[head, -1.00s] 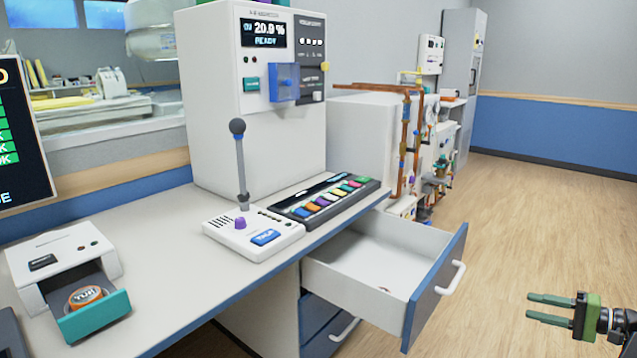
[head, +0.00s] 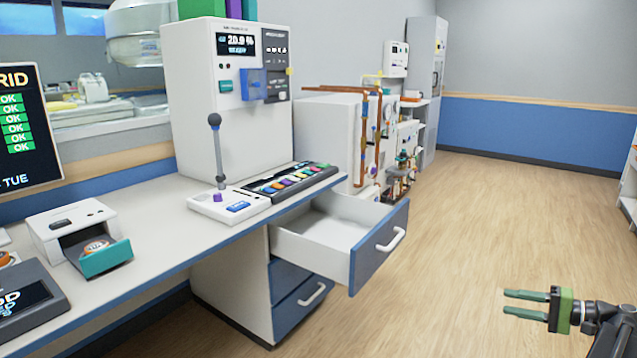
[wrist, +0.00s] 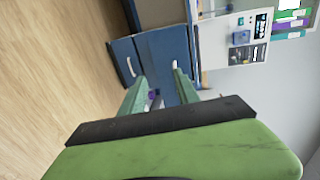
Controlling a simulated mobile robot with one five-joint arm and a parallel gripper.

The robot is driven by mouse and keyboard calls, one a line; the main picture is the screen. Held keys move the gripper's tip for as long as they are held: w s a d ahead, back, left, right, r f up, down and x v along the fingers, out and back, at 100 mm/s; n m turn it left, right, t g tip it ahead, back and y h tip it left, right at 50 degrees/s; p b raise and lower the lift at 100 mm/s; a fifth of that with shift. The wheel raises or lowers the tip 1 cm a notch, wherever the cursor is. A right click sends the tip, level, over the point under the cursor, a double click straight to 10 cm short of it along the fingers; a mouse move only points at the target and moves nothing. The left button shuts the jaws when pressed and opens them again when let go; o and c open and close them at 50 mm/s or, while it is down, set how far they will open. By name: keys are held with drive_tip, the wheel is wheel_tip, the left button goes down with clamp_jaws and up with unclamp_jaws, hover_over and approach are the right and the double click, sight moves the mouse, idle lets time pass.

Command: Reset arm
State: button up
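My gripper (head: 527,304) is at the lower right of the head view, out over the floor and to the right of the desk. Its two green fingers point left and stand apart with nothing between them. In the wrist view the gripper (wrist: 155,92) also shows open, with the drawer cabinet beyond the fingers. The open top drawer (head: 378,248) of the cabinet is to the left of my gripper, clearly apart from it. The drawer's inside looks empty in the part I can see.
The desk (head: 160,215) carries a joystick box (head: 230,205), a colored key panel (head: 290,180), a small device with a teal tray (head: 105,258) and a tall white machine (head: 225,130). Copper pipework (head: 365,130) stands behind the drawer. The wooden floor (head: 480,220) is clear.

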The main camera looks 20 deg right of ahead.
drive_tip(key=w+a+f+n+g, duration=0.2)
drive_tip(key=w+a+f+g, duration=0.4)
drive_tip(key=a, duration=0.5)
drive_tip(key=w+a+f+n+g, duration=0.1)
drive_tip(key=w+a+f, duration=0.3)
drive_tip(key=w+a, duration=0.6)
drive_tip(key=s+a+f+n+g+h, duration=0.1)
drive_tip(key=a+f+n+g+h, duration=0.15)
drive_tip(key=a, duration=0.85)
drive_tip(key=s+a+f+n+g+h, duration=0.1)
drive_tip(key=a+f+n+h, duration=0.2)
drive_tip(key=a, duration=0.7)
drive_tip(key=s+a+f+n+g+h, duration=0.1)
drive_tip(key=a+f+n+g+h, duration=0.2)
drive_tip(key=a, duration=0.8)
wheel_tip(320, 180, up, 37)
drive_tip(key=p, duration=3.8)
drive_tip(key=shift+s+a+r+m+t+h, duration=0.15)
drive_tip(key=shift+a+r+m+t+h, duration=0.05)
drive_tip(key=shift+a+m+t+h, duration=0.2)
